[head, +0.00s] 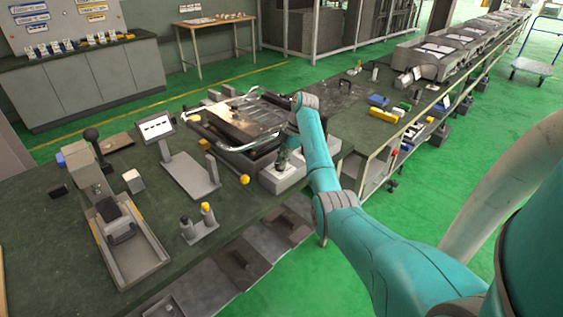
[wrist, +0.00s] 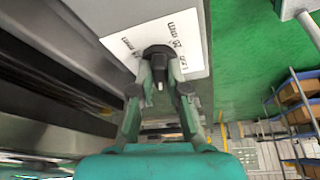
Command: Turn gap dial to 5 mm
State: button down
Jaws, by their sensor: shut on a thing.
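The gap dial (wrist: 157,50) is a black knob on a white label plate (wrist: 189,30) with "mm" markings, in the wrist view. My gripper (wrist: 160,76) has its two fingers closed in on the knob, one on each side. The fingers hide part of the knob, and I cannot read which value it points at. In the head view my gripper (head: 284,158) is above a grey box (head: 287,180) at the bench's right end. The dial itself is hidden there by my arm.
Left of the box is a metal frame fixture (head: 238,122). A screen stand (head: 188,172), a yellow-knobbed lever (head: 244,180) and a grey tray device (head: 128,240) stand on the green bench. Behind runs another bench with yellow blocks (head: 381,115). Green floor lies open at right.

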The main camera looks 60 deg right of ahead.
jog(key=c, duration=1.2)
grip_release()
jog(key=shift+o, duration=0.2)
